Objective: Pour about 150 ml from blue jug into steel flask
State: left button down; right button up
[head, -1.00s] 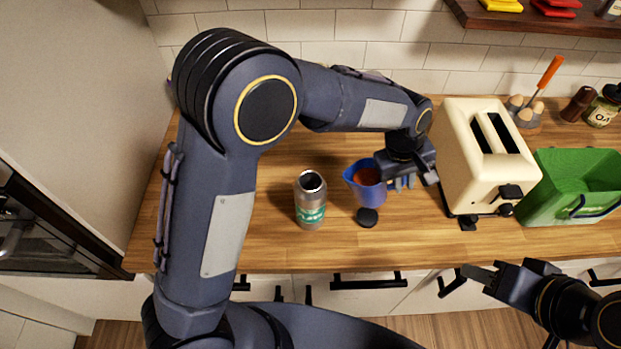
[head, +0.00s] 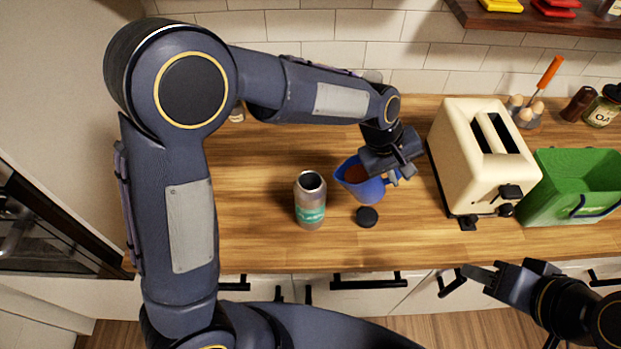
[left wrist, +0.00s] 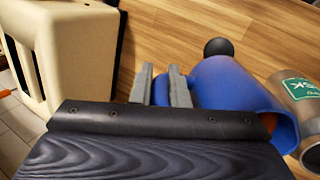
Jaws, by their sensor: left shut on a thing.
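The blue jug (head: 368,191) with reddish-brown contents is just right of the steel flask, its spout towards the flask. It looks slightly tilted that way and seems a little above the counter. My left gripper (head: 396,177) is shut on the jug's handle side; its fingers (left wrist: 165,88) show against the blue jug (left wrist: 228,85) in the left wrist view. The steel flask (head: 310,207), with a green label, stands upright and open on the counter; it also shows in the left wrist view (left wrist: 297,88). My right gripper (head: 480,274) is in front of the counter, away from both; its finger gap is unclear.
A black round cap (head: 367,217) lies on the counter (head: 265,240) in front of the jug. A cream toaster (head: 480,165) stands close right of my left gripper, with a green bin (head: 575,180) beyond it. The counter left of the flask is clear.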

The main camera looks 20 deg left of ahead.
aim_at(381, 178)
pick_arm(q)
jog(key=shift+s+a+r+h, duration=0.25)
jog(key=shift+a+r+h, duration=0.45)
jog(key=shift+r, duration=0.2)
jog(key=shift+s+a+r+t+h, duration=0.15)
jog(key=shift+a+r+t+h, duration=0.3)
jog(key=shift+a+r, duration=0.25)
jog(key=shift+r, duration=0.1)
jog(key=shift+r+h, duration=0.1)
jog(key=shift+h, duration=0.15)
jog(key=shift+s+a+r, duration=0.1)
jog(key=shift+a+r, duration=0.15)
jog(key=shift+r+h, duration=0.1)
jog(key=shift+h, duration=0.2)
jog(key=shift+r, duration=0.1)
